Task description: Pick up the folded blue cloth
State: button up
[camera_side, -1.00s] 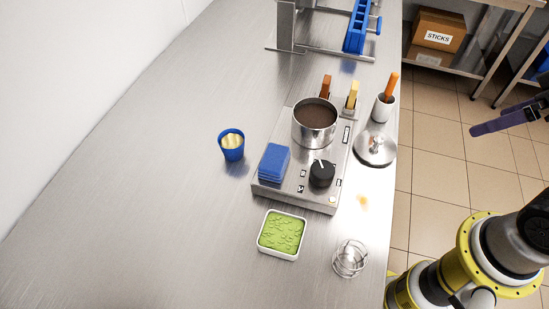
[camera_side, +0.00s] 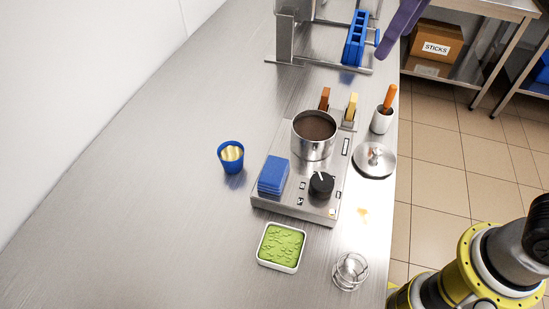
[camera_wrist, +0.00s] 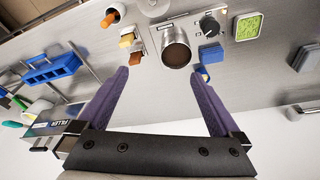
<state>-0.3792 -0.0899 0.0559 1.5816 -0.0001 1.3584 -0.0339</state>
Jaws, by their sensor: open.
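The folded blue cloth (camera_side: 273,175) lies in a neat stack on the front left part of the steel hot plate unit (camera_side: 290,205), beside its black knob (camera_side: 321,184). In the wrist view the cloth (camera_wrist: 211,53) shows beyond the right fingertip, beside the pot. My gripper (camera_wrist: 161,75) has two purple fingers spread wide with nothing between them. In the side view part of my gripper (camera_side: 402,28) shows at the top, near the counter's right edge and well away from the cloth.
A steel pot (camera_side: 314,135) of brown liquid stands right behind the cloth. A blue cup (camera_side: 231,157) is to the left, and a green-filled tray (camera_side: 281,247) in front. A glass (camera_side: 350,271), a lid (camera_side: 375,160) and a blue rack (camera_side: 356,38) stand around. The counter's left is clear.

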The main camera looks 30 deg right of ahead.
jog(key=w+a+f+n+g, duration=0.1)
jog(key=w+a+f, duration=0.1)
jog(key=a, duration=0.4)
jog(key=w+a+f+n+g, duration=0.1)
jog(key=w+a+f+n, duration=0.15)
jog(key=a, duration=0.45)
jog(key=h, duration=0.1)
send_over(274, 169)
notch_tip(274, 169, down, 6)
jog(key=shift+n+g, duration=0.3)
jog(key=shift+n, duration=0.05)
notch_tip(274, 169, down, 13)
jog(key=shift+f, duration=0.1)
jog(key=shift+c, duration=0.2)
jog(key=c, duration=1)
notch_tip(274, 169, up, 10)
jog(key=shift+r, duration=0.1)
